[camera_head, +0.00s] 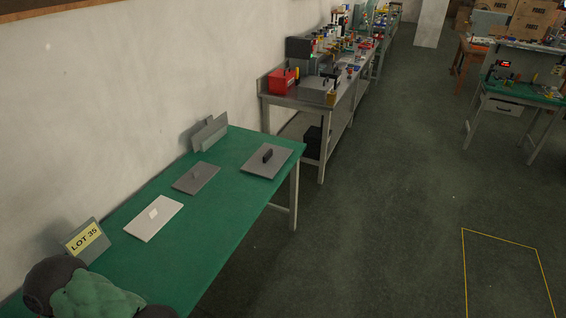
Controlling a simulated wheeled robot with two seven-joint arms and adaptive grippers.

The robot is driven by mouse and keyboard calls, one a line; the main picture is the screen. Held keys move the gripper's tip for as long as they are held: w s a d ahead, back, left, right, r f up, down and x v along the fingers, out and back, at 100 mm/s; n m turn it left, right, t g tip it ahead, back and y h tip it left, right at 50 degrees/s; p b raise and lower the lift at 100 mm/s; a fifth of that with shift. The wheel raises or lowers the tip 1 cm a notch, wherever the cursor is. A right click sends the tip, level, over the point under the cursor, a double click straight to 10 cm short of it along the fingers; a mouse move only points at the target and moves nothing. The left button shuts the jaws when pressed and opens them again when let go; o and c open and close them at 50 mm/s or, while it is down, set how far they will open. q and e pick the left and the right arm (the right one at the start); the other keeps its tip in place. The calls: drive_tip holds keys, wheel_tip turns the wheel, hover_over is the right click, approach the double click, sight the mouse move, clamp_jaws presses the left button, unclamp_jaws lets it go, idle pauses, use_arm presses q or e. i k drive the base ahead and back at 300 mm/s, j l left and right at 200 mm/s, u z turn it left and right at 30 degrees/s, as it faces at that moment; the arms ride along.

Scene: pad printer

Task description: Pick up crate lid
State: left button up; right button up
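The nearest is a pale plate (167,222) with a small white handle. The farthest is a grey plate (273,168) with a black block handle, close to the table's far right corner. I cannot tell which of them is the crate lid. Neither of my grippers is in view.
Upright grey plates (211,133) stand at the wall edge. A "LOT 35" sign (84,240) and a dark and green rounded object (92,294) are at lower left. A bench with a red box (283,80) stands beyond. The floor (390,210) to the right is clear.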

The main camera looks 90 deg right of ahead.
sight(266, 162)
drive_tip(key=z, duration=3.35)
